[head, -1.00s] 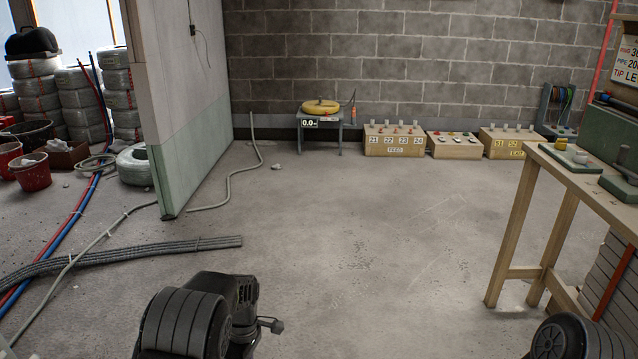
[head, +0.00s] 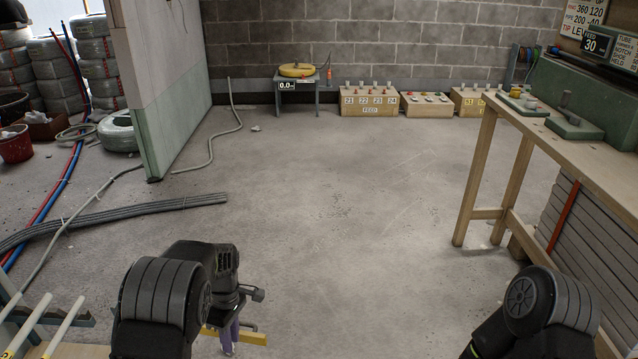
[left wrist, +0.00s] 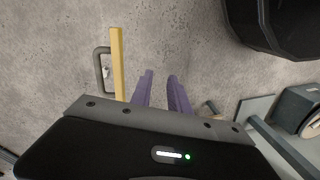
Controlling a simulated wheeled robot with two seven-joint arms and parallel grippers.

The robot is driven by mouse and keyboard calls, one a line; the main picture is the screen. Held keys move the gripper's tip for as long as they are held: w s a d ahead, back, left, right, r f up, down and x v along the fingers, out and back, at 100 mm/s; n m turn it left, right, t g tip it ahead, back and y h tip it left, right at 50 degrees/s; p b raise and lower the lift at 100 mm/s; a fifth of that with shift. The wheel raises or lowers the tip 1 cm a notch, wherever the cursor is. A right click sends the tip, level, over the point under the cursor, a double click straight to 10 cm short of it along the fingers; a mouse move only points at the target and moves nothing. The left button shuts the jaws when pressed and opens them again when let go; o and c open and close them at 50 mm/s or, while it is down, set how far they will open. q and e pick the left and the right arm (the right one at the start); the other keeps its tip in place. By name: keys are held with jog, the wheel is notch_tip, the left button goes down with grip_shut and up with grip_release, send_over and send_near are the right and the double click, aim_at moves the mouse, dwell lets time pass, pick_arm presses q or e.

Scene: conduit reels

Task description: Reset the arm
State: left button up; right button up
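My left gripper (head: 229,346) hangs low at the bottom of the head view, over the floor. Its purple fingers point downward. In the left wrist view the two fingers (left wrist: 161,75) stand apart with bare floor between them, and nothing is held. A yellow bar (left wrist: 118,62) lies beside the fingers, next to a dark grey loop. I cannot tell whether the bar is fixed to the gripper. My right arm shows at the lower right of the head view, but its gripper is out of the frame.
A wooden workbench (head: 556,150) stands at the right, with a green block on top. White pipes (head: 32,324) on a rack are at the lower left. Grey conduits (head: 130,210) lie on the floor at left. A partition wall (head: 165,90) stands behind them. The middle floor is clear.

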pick_arm(q)
jog(key=s+d+f+m+t+h, duration=0.1)
jog(key=s+d+f+m+t, duration=0.15)
jog(key=s+f+m, duration=0.3)
jog(key=s+d+f+m+t+h, duration=0.1)
jog(key=s+d+f+m, duration=0.35)
jog(key=f, duration=0.25)
jog(key=s+d+m+h, duration=0.15)
jog(key=s+d, duration=0.25)
jog(key=s, duration=0.5)
jog(key=s+d+m+h, duration=0.1)
jog(key=s+d+m, duration=0.15)
jog(key=s, duration=0.65)
notch_tip(320, 180, up, 27)
jog(key=s+d+n+g+p, duration=0.1)
jog(key=p, duration=2.5)
